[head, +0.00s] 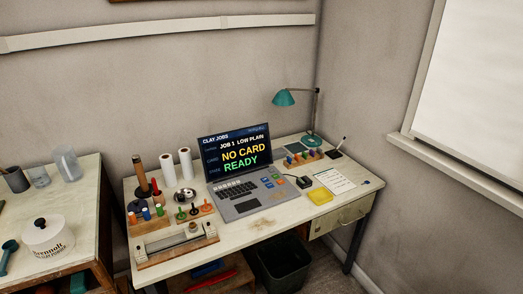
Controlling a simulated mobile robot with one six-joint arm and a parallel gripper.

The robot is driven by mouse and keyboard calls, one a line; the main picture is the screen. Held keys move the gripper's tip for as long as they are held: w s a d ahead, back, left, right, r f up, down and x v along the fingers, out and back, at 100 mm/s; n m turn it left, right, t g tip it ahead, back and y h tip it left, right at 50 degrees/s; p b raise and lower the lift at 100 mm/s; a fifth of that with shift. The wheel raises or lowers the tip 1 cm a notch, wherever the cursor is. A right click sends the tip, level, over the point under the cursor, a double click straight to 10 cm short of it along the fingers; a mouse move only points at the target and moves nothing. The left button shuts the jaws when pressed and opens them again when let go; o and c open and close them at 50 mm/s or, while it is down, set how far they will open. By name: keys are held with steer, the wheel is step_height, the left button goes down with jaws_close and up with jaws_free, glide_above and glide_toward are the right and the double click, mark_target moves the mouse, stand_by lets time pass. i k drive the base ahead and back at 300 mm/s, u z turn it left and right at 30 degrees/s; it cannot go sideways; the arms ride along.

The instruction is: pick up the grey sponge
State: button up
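I cannot make out a grey sponge in the head view. My gripper is not in view.
The desk holds an open laptop (240,150) reading "NO CARD READY", white rolls (186,163), a rack of coloured-handled tools (194,211), a wooden-based device (176,244) and a teal lamp (284,98). A side table (85,185) stands left; a dark bin (283,268) is below.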

mark_target(279, 153)
steer(key=u, duration=0.6)
steer(key=i, duration=0.85)
steer(key=u, duration=0.4)
